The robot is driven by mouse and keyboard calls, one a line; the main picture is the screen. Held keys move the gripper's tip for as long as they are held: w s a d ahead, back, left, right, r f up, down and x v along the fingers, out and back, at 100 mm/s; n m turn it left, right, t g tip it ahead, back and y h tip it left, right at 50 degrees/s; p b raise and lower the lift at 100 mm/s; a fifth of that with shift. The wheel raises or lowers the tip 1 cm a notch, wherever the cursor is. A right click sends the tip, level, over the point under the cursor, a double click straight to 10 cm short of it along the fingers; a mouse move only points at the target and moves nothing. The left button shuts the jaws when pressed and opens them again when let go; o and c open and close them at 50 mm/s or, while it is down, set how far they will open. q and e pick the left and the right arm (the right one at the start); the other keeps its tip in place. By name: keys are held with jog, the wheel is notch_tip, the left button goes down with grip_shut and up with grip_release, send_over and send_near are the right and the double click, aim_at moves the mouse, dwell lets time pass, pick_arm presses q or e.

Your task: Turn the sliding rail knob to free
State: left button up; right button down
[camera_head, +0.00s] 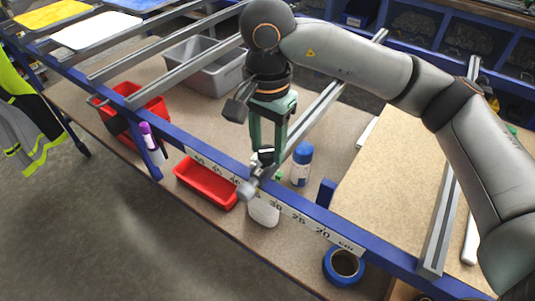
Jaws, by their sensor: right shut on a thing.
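My right gripper (267,160) reaches down from above to the front blue beam, its green fingers shut at the front end of a sliding rail. The sliding rail (318,112) is a grey metal bar running back and to the right from there. A grey rail end piece (247,190) sticks out in front of the beam just below. The knob's exact turn cannot be made out. My left gripper is not in view.
The blue beam (312,222) carries a centimetre scale. A red tray (206,184), a blue-capped bottle (301,164) and a roll of blue tape (343,266) lie on the lower shelf. A grey bin (205,66) and a red bin (117,117) stand further left. Other rails cross behind.

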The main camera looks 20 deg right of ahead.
jog(key=shift+f+n+b, duration=0.15)
jog(key=shift+n+b, duration=0.5)
jog(key=shift+n, duration=0.35)
jog(key=n+b, duration=0.1)
jog(key=n, duration=0.1)
jog(key=shift+n, duration=0.4)
jog(key=shift+n+b, duration=0.7)
jog(key=shift+n, duration=1.2)
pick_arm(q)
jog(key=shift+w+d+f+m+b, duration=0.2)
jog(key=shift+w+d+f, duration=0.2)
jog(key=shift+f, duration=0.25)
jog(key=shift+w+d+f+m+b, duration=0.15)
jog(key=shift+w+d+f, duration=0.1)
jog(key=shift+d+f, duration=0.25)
pick_arm(e)
jog(key=shift+r+n, duration=0.2)
jog(key=shift+n, duration=0.2)
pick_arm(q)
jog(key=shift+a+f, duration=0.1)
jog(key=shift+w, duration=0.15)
pick_arm(e)
jog(key=shift+c, duration=1.8)
grip_release()
